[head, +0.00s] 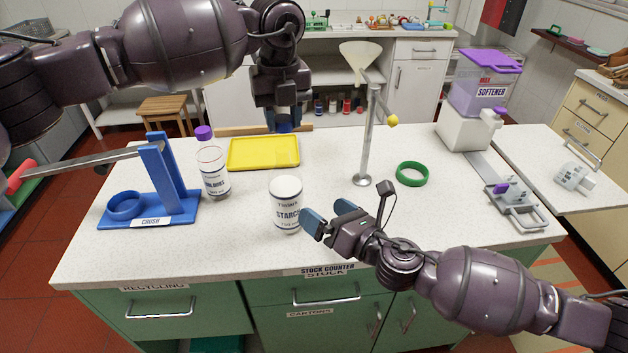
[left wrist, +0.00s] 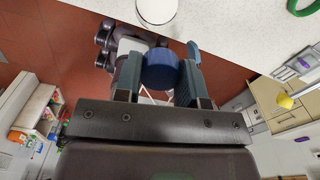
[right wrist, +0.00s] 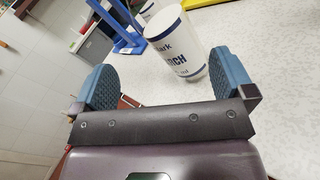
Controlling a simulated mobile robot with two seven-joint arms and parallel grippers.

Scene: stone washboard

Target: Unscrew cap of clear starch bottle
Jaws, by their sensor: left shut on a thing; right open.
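The white starch bottle (head: 286,208), with dark bands and lettering, stands upright on the counter. Its top is white, with no coloured cap on it. It also shows in the right wrist view (right wrist: 180,45). My left gripper (head: 284,119) is above the counter, behind and higher than the bottle. It is shut on a round blue cap, clear in the left wrist view (left wrist: 160,70), apart from the bottle. My right gripper (head: 328,213) is open and empty, close to the bottle's right side. Whether a fingertip touches the bottle is hard to tell.
A blue crusher (head: 165,180) and a clear purple-capped bottle (head: 214,178) stand left of the starch bottle. A yellow tray (head: 262,153) lies behind. A funnel stand (head: 368,135), green ring (head: 412,173) and softener dispenser (head: 478,95) are right. The counter's front left is clear.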

